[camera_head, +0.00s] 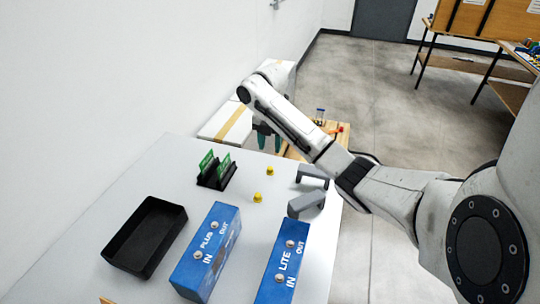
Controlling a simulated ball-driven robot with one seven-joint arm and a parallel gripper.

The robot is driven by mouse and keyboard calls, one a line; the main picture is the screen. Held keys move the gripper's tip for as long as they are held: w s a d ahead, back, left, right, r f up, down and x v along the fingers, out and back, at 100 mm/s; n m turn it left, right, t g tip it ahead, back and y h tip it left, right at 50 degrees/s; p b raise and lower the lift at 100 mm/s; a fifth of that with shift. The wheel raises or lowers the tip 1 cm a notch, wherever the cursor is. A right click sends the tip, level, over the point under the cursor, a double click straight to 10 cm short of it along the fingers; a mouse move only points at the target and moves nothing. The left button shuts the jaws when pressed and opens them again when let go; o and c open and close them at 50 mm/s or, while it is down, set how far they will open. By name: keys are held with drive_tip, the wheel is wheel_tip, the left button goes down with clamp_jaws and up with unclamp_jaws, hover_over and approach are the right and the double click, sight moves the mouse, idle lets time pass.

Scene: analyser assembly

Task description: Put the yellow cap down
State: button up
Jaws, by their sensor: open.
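Two small yellow caps are on the white table. One yellow cap (270,170) stands farther back. The other yellow cap (257,197) is nearer to me and a little to the left. My gripper (269,144) is at the far end of the table, with its dark greenish fingers pointing down and apart. It appears behind and above the farther cap, with a gap between them in the picture. I see nothing between the fingers.
A black rack with green boards (217,171) stands left of the caps. A black tray (174,215), a blue PLUS box (210,248) and a blue LITE box (285,258) are nearer. Two grey brackets (313,176) (306,203) lie on the right. Bare table surrounds the caps.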

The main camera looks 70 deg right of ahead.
drive_tip(key=shift+r, duration=1.15)
